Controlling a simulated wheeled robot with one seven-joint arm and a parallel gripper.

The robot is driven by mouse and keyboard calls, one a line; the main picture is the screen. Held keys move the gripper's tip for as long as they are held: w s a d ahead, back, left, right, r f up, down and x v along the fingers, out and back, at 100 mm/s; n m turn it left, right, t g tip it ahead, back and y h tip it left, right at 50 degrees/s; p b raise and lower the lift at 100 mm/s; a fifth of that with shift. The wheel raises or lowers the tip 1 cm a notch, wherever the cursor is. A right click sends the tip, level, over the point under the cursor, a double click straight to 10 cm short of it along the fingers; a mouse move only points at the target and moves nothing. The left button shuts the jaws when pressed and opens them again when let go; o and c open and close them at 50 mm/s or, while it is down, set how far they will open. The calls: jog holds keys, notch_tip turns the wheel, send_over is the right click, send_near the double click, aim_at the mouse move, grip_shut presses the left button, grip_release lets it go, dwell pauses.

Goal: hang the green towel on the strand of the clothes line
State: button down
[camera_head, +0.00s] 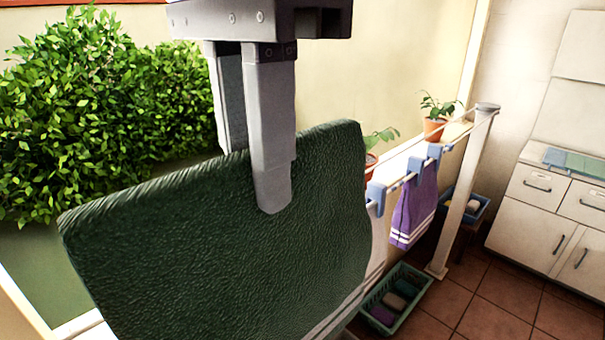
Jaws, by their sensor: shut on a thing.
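My gripper (245,180) hangs down from the top of the camera view, close to the camera. It is shut on the upper edge of the green towel (240,265), one finger in front and one behind. The towel is dark green and textured, with pale stripes near its lower right, and fills the lower middle. The clothes line strand (462,118) runs from the post (462,190) at right toward the towel. The towel hides its nearer part. A purple towel (414,212) hangs from the strand between blue clips (376,198).
A green basket (425,310) with folded cloths stands on the tiled floor below the line. Potted plants (434,129) stand on a ledge behind the line. A blue crate (482,212) is behind the post. White cabinets (545,215) stand at right; a hedge (90,110) is at left.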

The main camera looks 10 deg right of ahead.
jog(key=w+a, duration=0.4)
jog(key=w, duration=0.2)
jog(key=shift+a+f, duration=0.15)
jog(key=shift+a, duration=0.25)
jog(key=shift+w+a, duration=0.1)
jog(key=shift+w, duration=0.1)
jog(key=shift+w+a, duration=0.6)
jog(key=shift+w, duration=0.25)
jog(key=shift+w+a, duration=0.6)
jog(key=shift+w, duration=0.25)
jog(key=shift+f, duration=0.1)
notch_tip(320, 180, down, 28)
jog(key=b, duration=1.3)
jog(key=shift+f, duration=0.15)
